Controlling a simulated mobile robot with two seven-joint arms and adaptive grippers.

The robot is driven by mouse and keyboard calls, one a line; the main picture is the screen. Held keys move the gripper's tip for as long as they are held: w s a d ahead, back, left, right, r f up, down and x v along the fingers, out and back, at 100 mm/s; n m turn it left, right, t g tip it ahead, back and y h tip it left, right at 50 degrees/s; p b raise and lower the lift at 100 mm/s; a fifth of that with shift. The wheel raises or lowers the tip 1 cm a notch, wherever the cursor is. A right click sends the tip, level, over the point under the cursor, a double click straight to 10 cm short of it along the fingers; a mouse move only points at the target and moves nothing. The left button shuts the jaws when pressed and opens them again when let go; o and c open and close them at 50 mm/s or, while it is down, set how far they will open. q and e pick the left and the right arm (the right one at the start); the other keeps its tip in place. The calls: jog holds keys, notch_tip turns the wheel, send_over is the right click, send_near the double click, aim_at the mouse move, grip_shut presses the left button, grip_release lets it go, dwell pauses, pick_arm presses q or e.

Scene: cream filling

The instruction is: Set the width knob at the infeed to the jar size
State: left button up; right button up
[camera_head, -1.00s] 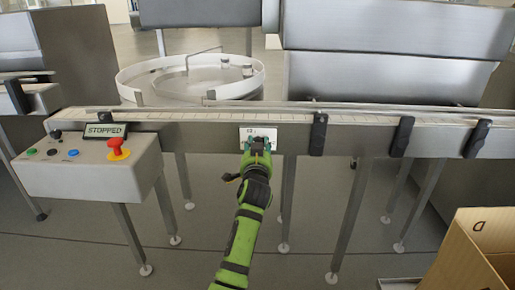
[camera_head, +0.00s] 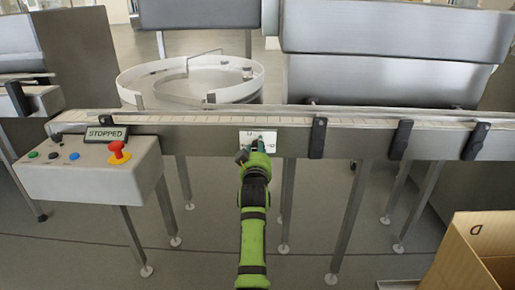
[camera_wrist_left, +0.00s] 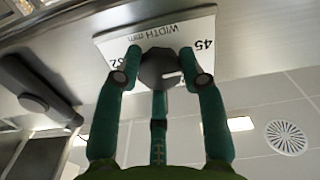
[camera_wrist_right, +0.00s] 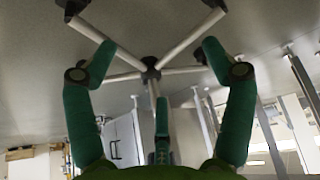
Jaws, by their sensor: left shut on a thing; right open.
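The width knob (camera_wrist_left: 158,68) is dark grey and sits on a white plate labelled "WIDTH mm" (camera_wrist_left: 178,38), with "45" at its right and another number, partly hidden, at its left. A white mark shows on the right part of the knob's face. My left gripper (camera_wrist_left: 160,57) is shut on the knob, fingers on both sides. In the head view the plate (camera_head: 247,135) is on the conveyor's front rail, and my left gripper (camera_head: 257,146) covers the knob. My right gripper (camera_wrist_right: 158,48) is open and empty, seen only in the right wrist view.
A grey control box (camera_head: 85,170) with a red button (camera_head: 118,149) and a "STOPPED" sign (camera_head: 105,132) stands left. Black clamps (camera_head: 318,138) line the rail at right. A round turntable (camera_head: 190,78) is behind, a cardboard box (camera_head: 470,255) at lower right.

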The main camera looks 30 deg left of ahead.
pick_arm(q)
jog(key=shift+r+n, duration=0.4)
jog(key=shift+r, duration=0.1)
pick_arm(e)
jog(key=shift+s+d+f, duration=0.1)
jog(key=shift+s+f, duration=0.05)
jog(key=shift+s, duration=0.45)
jog(key=shift+s+f, duration=0.15)
jog(key=shift+s, duration=0.45)
pick_arm(q)
jog(key=o, duration=1.1)
jog(key=shift+o, duration=0.2)
jog(key=shift+f, duration=0.25)
notch_tip(320, 180, up, 10)
pick_arm(e)
jog(key=shift+w+r, duration=0.1)
jog(key=shift+w, duration=0.3)
